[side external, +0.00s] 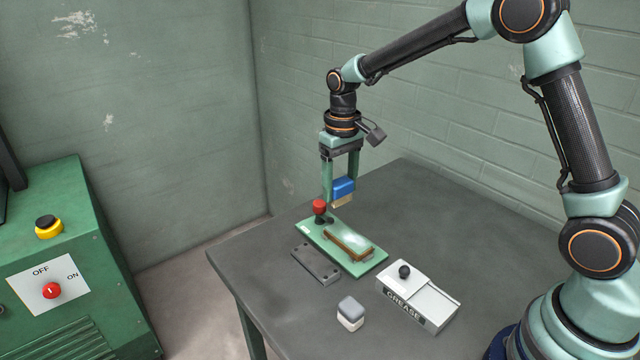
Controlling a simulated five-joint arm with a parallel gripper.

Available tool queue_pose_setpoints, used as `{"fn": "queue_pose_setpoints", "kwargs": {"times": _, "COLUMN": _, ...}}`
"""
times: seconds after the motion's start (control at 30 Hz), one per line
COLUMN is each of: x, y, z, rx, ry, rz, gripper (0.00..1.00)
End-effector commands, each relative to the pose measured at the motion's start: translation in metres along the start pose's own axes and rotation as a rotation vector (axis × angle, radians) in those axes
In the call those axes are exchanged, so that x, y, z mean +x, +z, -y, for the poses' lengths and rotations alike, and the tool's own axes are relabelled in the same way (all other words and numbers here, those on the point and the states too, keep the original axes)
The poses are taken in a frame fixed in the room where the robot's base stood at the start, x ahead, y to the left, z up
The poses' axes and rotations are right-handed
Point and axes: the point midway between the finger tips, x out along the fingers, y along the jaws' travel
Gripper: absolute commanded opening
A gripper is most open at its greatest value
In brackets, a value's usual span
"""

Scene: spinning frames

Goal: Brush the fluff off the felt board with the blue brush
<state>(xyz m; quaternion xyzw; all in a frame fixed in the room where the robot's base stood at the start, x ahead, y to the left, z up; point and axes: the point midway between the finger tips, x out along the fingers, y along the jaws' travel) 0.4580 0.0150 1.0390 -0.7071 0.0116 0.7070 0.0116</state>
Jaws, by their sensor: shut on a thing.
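My gripper (341,182) is shut on the blue brush (344,187), a blue block with tan bristles facing down. It holds the brush in the air above the far end of a green board (370,267) on the table. On the board lies a long brown-edged pad (332,237), which looks like the felt board. A pale whitish patch (352,241) on its top looks like fluff, but its detail is too small to tell. The bristles are apart from the pad.
A red knob (319,206) rises from the green board's far left end, close below the brush. A dark grey slab (316,263), a grey-and-white block (350,312) and a GREASE box (418,293) lie nearby. The table's back right is clear.

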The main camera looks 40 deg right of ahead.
Motion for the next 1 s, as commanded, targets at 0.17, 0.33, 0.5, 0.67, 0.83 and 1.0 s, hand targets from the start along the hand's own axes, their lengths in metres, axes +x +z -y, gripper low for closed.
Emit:
{"fn": "queue_pose_setpoints", "kwargs": {"times": 0.17, "x": 0.004, "y": 0.001, "z": -0.004, "rx": -0.035, "ry": 0.000, "rz": 0.001, "gripper": 0.22}}
{"fn": "queue_pose_setpoints", "kwargs": {"times": 0.33, "x": 0.015, "y": 0.002, "z": -0.003, "rx": -0.035, "ry": 0.000, "rz": 0.002, "gripper": 0.22}}
{"fn": "queue_pose_setpoints", "kwargs": {"times": 0.5, "x": 0.030, "y": 0.002, "z": -0.003, "rx": -0.034, "ry": 0.000, "rz": 0.003, "gripper": 0.22}}
{"fn": "queue_pose_setpoints", "kwargs": {"times": 0.67, "x": 0.044, "y": 0.002, "z": -0.003, "rx": -0.034, "ry": 0.000, "rz": 0.003, "gripper": 0.22}}
{"fn": "queue_pose_setpoints", "kwargs": {"times": 0.83, "x": 0.059, "y": 0.002, "z": -0.003, "rx": -0.033, "ry": 0.000, "rz": 0.002, "gripper": 0.22}}
{"fn": "queue_pose_setpoints", "kwargs": {"times": 1.0, "x": 0.078, "y": 0.002, "z": -0.003, "rx": -0.033, "ry": 0.000, "rz": 0.004, "gripper": 0.22}}
